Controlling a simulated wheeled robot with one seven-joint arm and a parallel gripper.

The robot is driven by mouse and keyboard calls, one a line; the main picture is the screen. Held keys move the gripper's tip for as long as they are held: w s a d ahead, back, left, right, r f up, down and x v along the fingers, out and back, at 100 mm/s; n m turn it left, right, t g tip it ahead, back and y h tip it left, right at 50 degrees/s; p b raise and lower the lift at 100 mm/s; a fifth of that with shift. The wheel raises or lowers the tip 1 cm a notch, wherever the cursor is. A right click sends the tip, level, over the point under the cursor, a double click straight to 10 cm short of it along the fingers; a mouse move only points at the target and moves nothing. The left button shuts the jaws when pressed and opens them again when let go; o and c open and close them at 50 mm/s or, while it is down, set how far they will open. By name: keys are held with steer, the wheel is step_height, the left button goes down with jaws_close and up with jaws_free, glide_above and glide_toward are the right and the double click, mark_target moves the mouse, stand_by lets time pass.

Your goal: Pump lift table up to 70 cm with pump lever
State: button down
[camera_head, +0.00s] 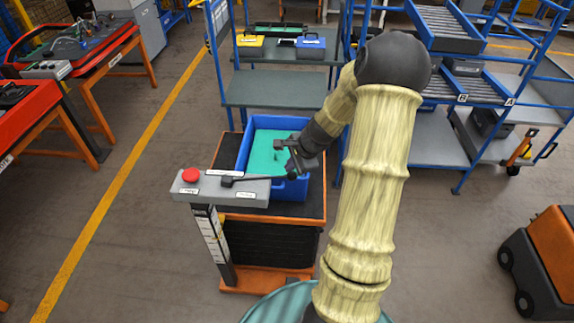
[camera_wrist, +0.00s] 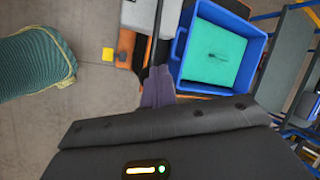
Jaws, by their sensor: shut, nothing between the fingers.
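The lift table (camera_head: 270,215) has a dark top and an orange base. A grey console (camera_head: 232,186) with a red button (camera_head: 191,175) sits at its left edge. The black pump lever (camera_head: 258,180) extends right from the console, about level, its end near the front of a blue crate. A height scale (camera_head: 212,235) stands at the front left, its reading too small to tell. My gripper (camera_head: 282,146) is over the crate, beyond the lever's end. In the wrist view its fingers (camera_wrist: 158,72) are shut and empty. The lever (camera_wrist: 156,30) passes close by them; contact is unclear.
The blue crate (camera_head: 305,187) with a teal inside rests on the table top. A blue-framed shelf (camera_head: 275,88) stands behind, and a roller rack (camera_head: 450,30) at the back right. Red-topped benches (camera_head: 75,60) are on the left. An orange machine (camera_head: 545,260) stands at the right.

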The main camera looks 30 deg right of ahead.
steer(key=shift+s+d+f+b, duration=0.15)
steer(key=shift+d+f+b, duration=0.1)
steer(key=shift+f+b, duration=0.4)
steer(key=shift+s+d+f+b, duration=0.15)
steer(key=shift+d+f+b, duration=0.05)
steer(key=shift+f+b, duration=0.35)
stand_by(1.5)
stand_by(0.6)
steer(key=shift+w+a+r+p, duration=0.25)
steer(key=shift+a+r+p, duration=0.1)
steer(key=shift+r+p, duration=0.7)
steer(key=shift+w+a+r+p, duration=0.25)
steer(key=shift+a+r+p, duration=0.15)
steer(key=shift+r+p, duration=0.65)
steer(key=shift+w+a+r+p, duration=0.3)
steer(key=shift+r+p, duration=0.5)
steer(key=shift+r, duration=0.45)
steer(key=r+p, duration=0.1)
steer(key=a+r+p, duration=0.1)
steer(key=r, duration=0.1)
steer(key=r+p, duration=0.1)
steer(key=p, duration=0.1)
steer(key=shift+w+a+r, duration=0.25)
steer(key=shift+w+r, duration=0.1)
steer(key=shift+w, duration=0.05)
